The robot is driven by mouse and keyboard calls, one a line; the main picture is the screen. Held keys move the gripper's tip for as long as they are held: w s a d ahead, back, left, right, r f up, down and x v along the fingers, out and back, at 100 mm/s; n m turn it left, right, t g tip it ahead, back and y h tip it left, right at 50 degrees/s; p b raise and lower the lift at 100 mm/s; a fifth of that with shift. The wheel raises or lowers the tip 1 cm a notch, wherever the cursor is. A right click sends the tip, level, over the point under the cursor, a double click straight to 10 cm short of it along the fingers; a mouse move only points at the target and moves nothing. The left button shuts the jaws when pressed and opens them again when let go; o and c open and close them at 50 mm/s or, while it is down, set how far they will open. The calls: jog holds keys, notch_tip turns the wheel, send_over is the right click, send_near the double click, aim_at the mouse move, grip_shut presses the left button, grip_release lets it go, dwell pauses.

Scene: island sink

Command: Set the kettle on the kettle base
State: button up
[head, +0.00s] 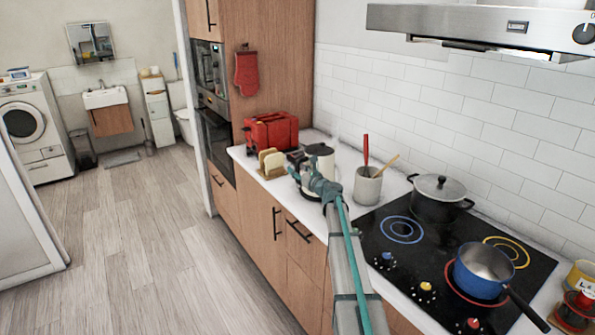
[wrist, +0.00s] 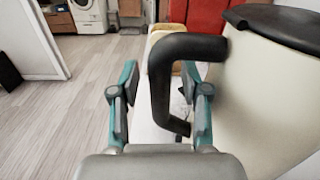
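The kettle (head: 321,158) is cream with a black lid and stands on the white counter, partly hidden by my gripper in the head view. In the wrist view the kettle (wrist: 270,95) fills the right side, and its black handle (wrist: 160,85) reaches between my fingers. My gripper (wrist: 160,95) is open, with its two teal fingers on either side of the handle, the right one closer to it. In the head view my gripper (head: 312,181) is at the kettle's near side. A dark flat item (head: 297,156) beside the kettle may be the kettle base; I cannot tell.
A red toaster (head: 271,131) and bread slices (head: 272,163) are left of the kettle. A utensil crock (head: 368,185) stands to its right. Farther right, a black pot (head: 440,198) and a blue saucepan (head: 482,270) are on the cooktop (head: 420,250).

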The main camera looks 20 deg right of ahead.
jog(key=shift+r, duration=0.2)
jog(key=shift+s+f, duration=0.1)
jog(key=shift+s, duration=0.2)
jog(key=s+d+b, duration=0.2)
jog(key=s+b, duration=0.1)
jog(key=s, duration=0.8)
jog(key=shift+d, duration=0.15)
jog(key=shift+s, duration=0.1)
